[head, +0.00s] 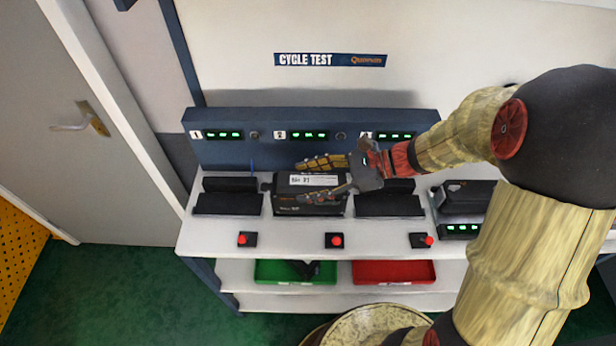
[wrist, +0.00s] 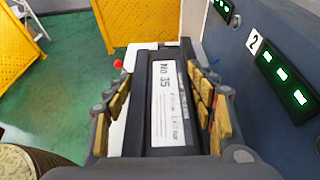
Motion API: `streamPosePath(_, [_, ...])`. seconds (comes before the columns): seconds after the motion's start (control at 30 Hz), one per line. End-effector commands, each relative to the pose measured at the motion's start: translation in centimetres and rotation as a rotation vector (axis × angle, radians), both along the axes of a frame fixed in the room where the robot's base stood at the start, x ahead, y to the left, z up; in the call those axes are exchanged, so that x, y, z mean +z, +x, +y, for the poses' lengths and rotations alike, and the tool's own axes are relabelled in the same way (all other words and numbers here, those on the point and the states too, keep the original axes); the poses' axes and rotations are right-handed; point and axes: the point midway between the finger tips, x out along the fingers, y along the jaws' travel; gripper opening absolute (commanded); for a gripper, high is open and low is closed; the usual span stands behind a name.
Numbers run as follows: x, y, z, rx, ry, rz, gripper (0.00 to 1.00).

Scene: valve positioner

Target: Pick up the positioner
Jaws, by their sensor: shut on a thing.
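The positioner (head: 309,198) is a black box with a white label on top. It sits at the middle station, marked 2, of the cycle test bench. In the wrist view the positioner (wrist: 162,105) lies between my fingers, and its label shows "35". My gripper (head: 322,176) reaches in from the right and is shut on the positioner, one finger on its far side and one on its near side. In the wrist view the finger pads of my gripper (wrist: 162,108) flank both long sides. The underside is hidden, so I cannot tell whether it touches the bench.
Empty black cradles stand left (head: 228,204) and right (head: 390,205) on the white bench (head: 290,233). Red buttons (head: 336,240) line the front. A blue display panel (head: 260,150) stands behind. Green (head: 330,270) and red (head: 393,272) trays sit below. Another black device (head: 468,197) is at right.

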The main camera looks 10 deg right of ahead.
Motion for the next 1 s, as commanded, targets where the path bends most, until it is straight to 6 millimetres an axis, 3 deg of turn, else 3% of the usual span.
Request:
streamPosePath(0.03, [1.6, -0.7, 0.1, -0.001, 0.000, -0.005, 0.00])
streamPosePath(0.13, [3.6, -2.4, 0.2, -0.001, 0.000, -0.006, 0.00])
streamPosePath(0.3, [4.8, -6.0, 0.6, -0.002, 0.001, -0.003, 0.00])
streamPosePath(0.5, [6.0, -9.0, 1.0, -0.003, 0.000, -0.004, 0.00])
streamPosePath(0.7, [6.5, -10.5, 1.2, 0.000, 0.001, -0.003, 0.00])
streamPosePath(1.0, [6.6, -11.0, 1.2, 0.000, 0.002, -0.003, 0.00])
